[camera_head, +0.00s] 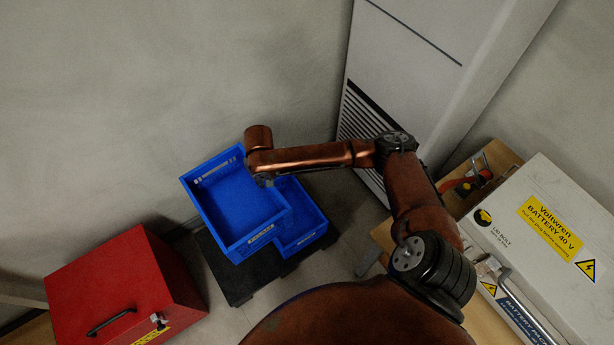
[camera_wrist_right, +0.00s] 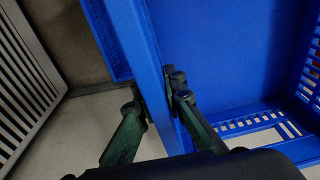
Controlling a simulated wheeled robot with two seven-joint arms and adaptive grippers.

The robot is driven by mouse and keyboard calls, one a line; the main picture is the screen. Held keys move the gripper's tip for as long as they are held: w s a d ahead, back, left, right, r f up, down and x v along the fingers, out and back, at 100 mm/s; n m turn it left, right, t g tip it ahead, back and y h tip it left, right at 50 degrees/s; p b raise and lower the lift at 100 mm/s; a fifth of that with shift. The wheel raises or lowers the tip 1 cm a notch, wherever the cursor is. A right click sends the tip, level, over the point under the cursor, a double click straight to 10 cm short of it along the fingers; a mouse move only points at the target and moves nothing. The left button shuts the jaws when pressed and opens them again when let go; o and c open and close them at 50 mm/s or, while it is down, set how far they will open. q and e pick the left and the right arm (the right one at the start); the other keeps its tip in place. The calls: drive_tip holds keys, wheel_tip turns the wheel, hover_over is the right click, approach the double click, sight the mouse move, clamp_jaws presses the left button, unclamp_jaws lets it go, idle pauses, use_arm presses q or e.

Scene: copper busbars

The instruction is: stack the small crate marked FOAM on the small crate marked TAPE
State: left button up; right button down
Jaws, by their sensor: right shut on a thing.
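Two blue crates show in the head view; their labels are too small to read, so I cannot tell which is FOAM and which is TAPE. The nearer-looking, larger-looking crate (camera_head: 236,197) is on the left and overlaps part of the other blue crate (camera_head: 313,233) on the right. My right gripper (camera_head: 263,181) is at the left crate's right wall. In the right wrist view its two fingers (camera_wrist_right: 165,92) are shut on the wall of that crate (camera_wrist_right: 215,45), one on each side. A blue edge of the other crate (camera_wrist_right: 103,35) shows beyond. My left gripper is not in view.
A black platform (camera_head: 232,285) lies under the crates. A red box (camera_head: 115,290) with a handle stands at the lower left. A grey cabinet (camera_head: 420,70) stands behind my right arm. At the right, a white battery case (camera_head: 540,200) rests on a wooden table.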

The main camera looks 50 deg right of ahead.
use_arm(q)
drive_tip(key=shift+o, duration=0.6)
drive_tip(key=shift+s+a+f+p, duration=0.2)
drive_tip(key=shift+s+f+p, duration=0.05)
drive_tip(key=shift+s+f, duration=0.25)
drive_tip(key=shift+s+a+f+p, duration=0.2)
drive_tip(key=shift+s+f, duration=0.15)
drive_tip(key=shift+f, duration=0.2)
use_arm(e)
drive_tip(key=shift+m, duration=0.4)
drive_tip(key=shift+s+d+f+b, duration=0.65)
drive_tip(key=shift+d+f, duration=2.35)
drive_tip(key=shift+f, duration=0.7)
drive_tip(key=shift+s+d+f+b, duration=0.5)
drive_tip(key=shift+d+f+b, duration=0.15)
drive_tip(key=shift+d+f, duration=2.7)
drive_tip(key=shift+s+d+f+b, duration=0.65)
drive_tip(key=shift+d+f, duration=1.95)
drive_tip(key=shift+f, duration=1.45)
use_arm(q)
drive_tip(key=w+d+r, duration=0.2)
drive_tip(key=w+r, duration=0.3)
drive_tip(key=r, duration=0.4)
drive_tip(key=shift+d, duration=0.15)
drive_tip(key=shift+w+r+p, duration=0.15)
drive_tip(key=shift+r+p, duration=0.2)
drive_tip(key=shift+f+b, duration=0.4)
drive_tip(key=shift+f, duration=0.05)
use_arm(e)
drive_tip(key=shift+f, duration=1.05)
